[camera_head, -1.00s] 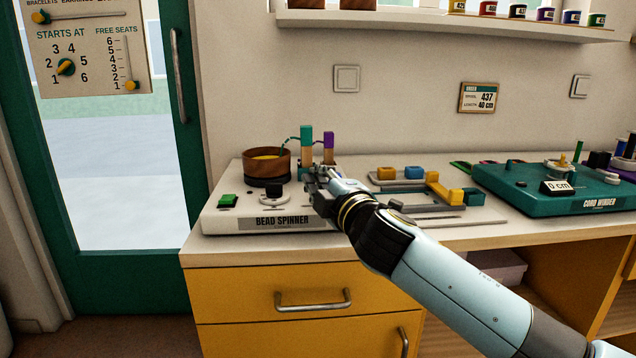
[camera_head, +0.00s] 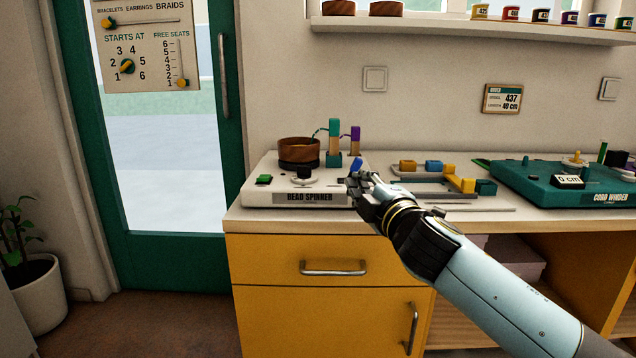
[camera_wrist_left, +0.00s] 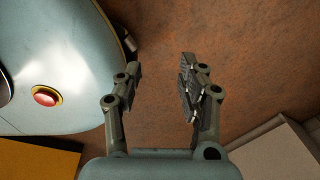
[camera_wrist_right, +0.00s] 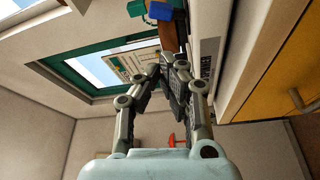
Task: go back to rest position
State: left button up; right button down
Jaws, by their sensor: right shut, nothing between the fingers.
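My right gripper (camera_head: 358,178) shows in the head view in front of the bead spinner's right end, its arm reaching in from the lower right. In the right wrist view its fingertips (camera_wrist_right: 163,72) are together with nothing between them. My left gripper (camera_wrist_left: 157,85) shows only in its own wrist view, with its fingers apart and empty above the brown floor. The bead spinner (camera_head: 262,194) is a white unit on the bench, partly hidden by the right gripper. A blue piece (camera_head: 356,163) shows just above the right fingertips; whether it touches them I cannot tell.
The teal cord winder (camera_head: 540,190) stands on the bench at right, with a grey fixture bearing yellow and blue blocks (camera_head: 434,166) between. Yellow drawers (camera_head: 270,256) are below. A potted plant (camera_head: 30,290) stands at far left. The floor before the door is clear.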

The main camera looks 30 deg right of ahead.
jog(key=s+a+f+m+g+h, duration=0.1)
jog(key=s+f+m+g, duration=0.4)
jog(key=s, duration=0.4)
jog(key=s+f+m+g, duration=0.4)
jog(key=s+f+m, duration=0.1)
jog(key=s+f, duration=0.3)
jog(key=s+a+f+m+g+y, duration=0.1)
jog(key=s+a+f+g+y, duration=0.2)
jog(key=s, duration=0.6)
jog(key=s+a+f+m+g+y, duration=0.15)
jog(key=s+a+g, duration=0.3)
jog(key=s, duration=0.45)
jog(key=s+d+f, duration=0.1)
jog(key=s+f, duration=0.1)
jog(key=f, duration=1.1)
jog(key=s+d+f, duration=0.1)
jog(key=s+f, duration=0.1)
jog(key=f, duration=1)
pick_arm(q)
jog(key=shift+s+r+p, duration=0.45)
jog(key=shift+r+p, duration=0.2)
pick_arm(e)
jog(key=s+f+g, duration=0.1)
jog(key=s+f, duration=1.2)
jog(key=s, duration=0.5)
jog(key=shift+s+d+f+m+h, duration=0.15)
jog(key=shift+d+f+m+h, duration=0.2)
jog(key=shift+g, duration=0.25)
